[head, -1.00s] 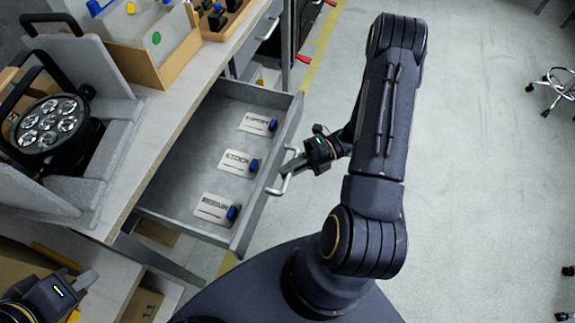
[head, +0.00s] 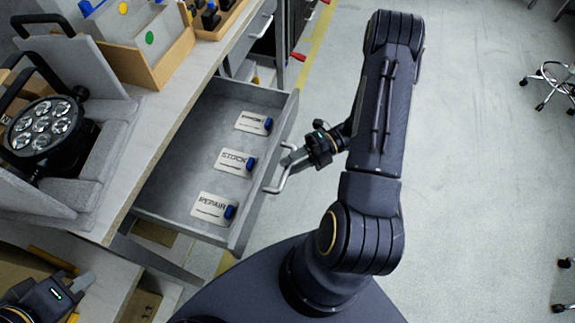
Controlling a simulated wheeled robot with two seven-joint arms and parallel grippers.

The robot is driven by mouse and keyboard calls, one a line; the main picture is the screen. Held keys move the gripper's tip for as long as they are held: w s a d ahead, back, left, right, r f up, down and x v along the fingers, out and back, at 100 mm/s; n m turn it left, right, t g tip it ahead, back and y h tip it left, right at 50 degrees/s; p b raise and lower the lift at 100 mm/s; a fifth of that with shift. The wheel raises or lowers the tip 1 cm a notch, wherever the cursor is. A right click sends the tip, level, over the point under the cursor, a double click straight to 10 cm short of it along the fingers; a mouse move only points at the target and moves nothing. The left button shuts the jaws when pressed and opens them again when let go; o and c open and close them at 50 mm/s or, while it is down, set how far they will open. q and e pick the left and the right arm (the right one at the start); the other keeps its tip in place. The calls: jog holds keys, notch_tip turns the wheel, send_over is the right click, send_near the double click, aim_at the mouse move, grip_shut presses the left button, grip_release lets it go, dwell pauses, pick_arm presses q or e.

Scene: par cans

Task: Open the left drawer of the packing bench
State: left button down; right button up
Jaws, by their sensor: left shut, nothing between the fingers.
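The near drawer (head: 190,130) of the packing bench (head: 160,115) stands pulled well out, its inside in plain view. In the picture it is the nearer drawer, on the left when facing the bench front. Its pale bar handle (head: 272,188) sits on the drawer front. My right gripper (head: 291,158) is at the handle, its fingers overlapping the bar. Whether they are closed around it is too small to tell. My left gripper (head: 84,282) is at the bottom left corner, shut and empty, away from the drawer.
Three cards with blue tabs lie in the drawer, including a STOCK card (head: 233,162) and a REPAIR card (head: 212,207). A black par can (head: 40,125) sits in grey foam on the bench. A wooden divider box (head: 150,60) stands behind. Open floor (head: 470,180) lies right.

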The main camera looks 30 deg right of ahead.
jog(key=d, duration=0.6)
jog(key=shift+s+r, duration=0.35)
jog(key=shift+r, duration=0.05)
jog(key=s+a+r+m+t+h+p, duration=0.1)
jog(key=s+a+r+m+h+p, duration=0.1)
jog(key=r+m, duration=0.6)
jog(key=s+a+r+m+t+h+p, duration=0.1)
jog(key=s+a+r+m+h+p, duration=0.2)
jog(key=r+m, duration=0.6)
jog(key=s+a+r+m+t+h+p, duration=0.1)
jog(key=a+r+m+h, duration=0.4)
jog(key=m, duration=1.2)
notch_tip(320, 180, up, 4)
jog(key=s+h+p, duration=0.1)
jog(key=s+h, duration=0.1)
jog(key=shift+a+r+m+t+h, duration=0.2)
jog(key=shift+a+m+t+h, duration=0.1)
jog(key=shift+a+m+t, duration=0.1)
